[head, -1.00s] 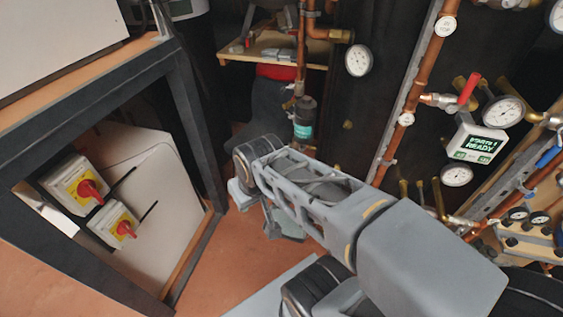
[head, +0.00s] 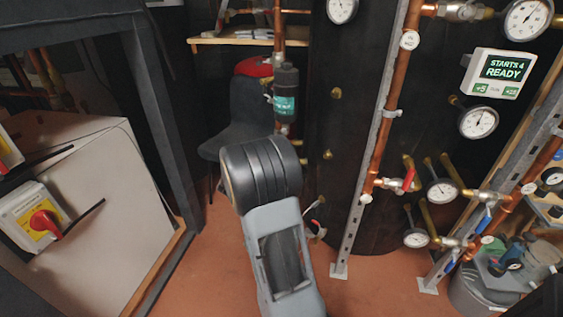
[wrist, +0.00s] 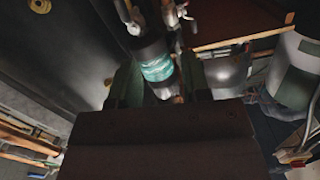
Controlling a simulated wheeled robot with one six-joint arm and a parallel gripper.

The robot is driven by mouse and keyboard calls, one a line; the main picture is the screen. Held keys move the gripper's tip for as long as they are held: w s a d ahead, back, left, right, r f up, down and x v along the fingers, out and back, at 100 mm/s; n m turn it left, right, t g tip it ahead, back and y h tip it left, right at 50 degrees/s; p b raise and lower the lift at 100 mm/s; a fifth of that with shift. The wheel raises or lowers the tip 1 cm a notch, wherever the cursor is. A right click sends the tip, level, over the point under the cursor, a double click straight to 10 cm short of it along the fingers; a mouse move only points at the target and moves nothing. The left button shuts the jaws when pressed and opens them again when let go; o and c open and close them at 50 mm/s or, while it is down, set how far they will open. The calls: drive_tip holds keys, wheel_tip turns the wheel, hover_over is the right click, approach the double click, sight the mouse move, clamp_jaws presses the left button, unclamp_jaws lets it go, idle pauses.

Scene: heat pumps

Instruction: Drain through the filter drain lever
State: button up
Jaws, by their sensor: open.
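The filter (head: 285,92) is a black upright cylinder with a teal label, on a copper pipe at the back centre of the head view. In the wrist view the filter (wrist: 154,52) shows between the two fingers of my gripper (wrist: 158,78), its label near the fingertips. My gripper is open and empty; I cannot tell how far it is from the filter. In the head view my arm's dark wrist stands below and left of the filter and hides the gripper. I cannot clearly make out the drain lever; the filter's lower end is partly between the fingers.
A black tank (head: 350,130) stands right of the filter. Copper pipes (head: 385,110), gauges (head: 479,122) and a display reading READY (head: 499,73) are at right. A box with a red switch (head: 44,225) is at left. A shelf (head: 235,38) sits behind the filter. Floor is free around my arm.

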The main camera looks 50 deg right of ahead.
drive_tip(key=w+d+f+b, duration=0.1)
drive_tip(key=d, duration=0.4)
drive_tip(key=d+f+m+g+h+b, duration=0.1)
drive_tip(key=d+b, duration=0.1)
drive_tip(key=d, duration=0.3)
drive_tip(key=w+d+f+g+h+b, duration=0.1)
drive_tip(key=d+b, duration=0.1)
drive_tip(key=d, duration=0.4)
drive_tip(key=shift+w+f+m, duration=0.25)
drive_tip(key=shift+w+m, duration=0.1)
drive_tip(key=shift+m, duration=0.05)
drive_tip(key=shift+c, duration=0.4)
clamp_jaws()
